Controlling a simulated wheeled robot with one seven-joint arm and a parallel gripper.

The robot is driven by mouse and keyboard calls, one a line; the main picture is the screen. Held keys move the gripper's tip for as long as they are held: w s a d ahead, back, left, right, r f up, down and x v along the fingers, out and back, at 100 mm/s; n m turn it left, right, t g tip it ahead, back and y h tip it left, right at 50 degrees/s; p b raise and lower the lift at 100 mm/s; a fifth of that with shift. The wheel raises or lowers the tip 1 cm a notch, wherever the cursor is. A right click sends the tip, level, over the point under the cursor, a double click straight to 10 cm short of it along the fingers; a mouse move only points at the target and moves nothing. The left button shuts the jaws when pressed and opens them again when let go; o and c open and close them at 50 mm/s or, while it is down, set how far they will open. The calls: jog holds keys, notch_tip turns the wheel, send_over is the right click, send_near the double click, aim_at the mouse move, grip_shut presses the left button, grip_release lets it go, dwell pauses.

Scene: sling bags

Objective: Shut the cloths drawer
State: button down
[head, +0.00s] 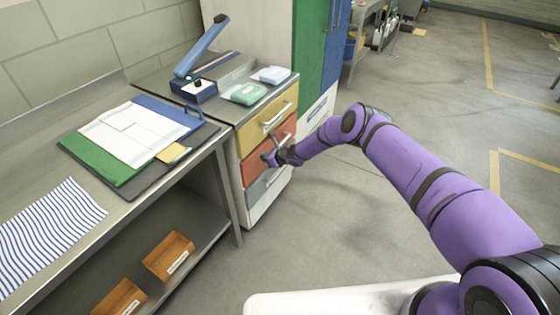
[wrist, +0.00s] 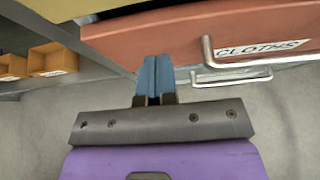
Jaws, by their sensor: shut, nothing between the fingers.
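The cloths drawer is the red drawer (head: 251,171) in the cabinet's middle row, below the yellow one. Its red front fills the top of the wrist view (wrist: 160,33), with a white CLOTHS label (wrist: 262,48) and a metal bar handle (wrist: 206,50) at right. A narrow strip shows above the front, so it seems to stand out a little; how far is unclear. My gripper (head: 268,158) is at the red front in the head view. In the wrist view its blue fingers (wrist: 157,62) are together and empty, left of the handle. Whether they touch the front is unclear.
The yellow drawer (head: 256,137) is above and a grey drawer (head: 262,192) below. A steel workbench (head: 150,200) with a shelf of wooden bins (head: 168,256) stands at left. A green and blue cabinet (head: 310,50) stands behind. The floor at right is open.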

jog(key=v, duration=1)
jog(key=s+d+r+n+g, duration=0.15)
jog(key=r+n, duration=0.25)
jog(key=r, duration=0.8)
jog(key=s+r+n+g, duration=0.1)
jog(key=s+r+n, duration=0.3)
jog(key=r, duration=0.9)
jog(key=s+d+r+n+g, duration=0.1)
jog(key=r+n, duration=0.4)
jog(key=r, duration=0.7)
jog(key=s+d+r+n+h, duration=0.2)
jog(key=s+d+r+n, duration=0.3)
jog(key=s+r, duration=0.7)
jog(key=s+d+r+n+h, duration=0.3)
jog(key=s+d+r+n, duration=0.15)
jog(key=s+r, duration=0.7)
jog(key=s+d+n+t+h, duration=0.1)
jog(key=s+d+h, duration=0.1)
jog(key=s+d, duration=0.4)
jog(key=s+d+n+h, duration=0.1)
jog(key=s+d, duration=0.4)
jog(key=s, duration=1.2)
jog(key=shift+s+d+n+t+h, duration=0.3)
jog(key=shift+d+n+t+h, duration=0.05)
jog(key=shift+h, duration=0.55)
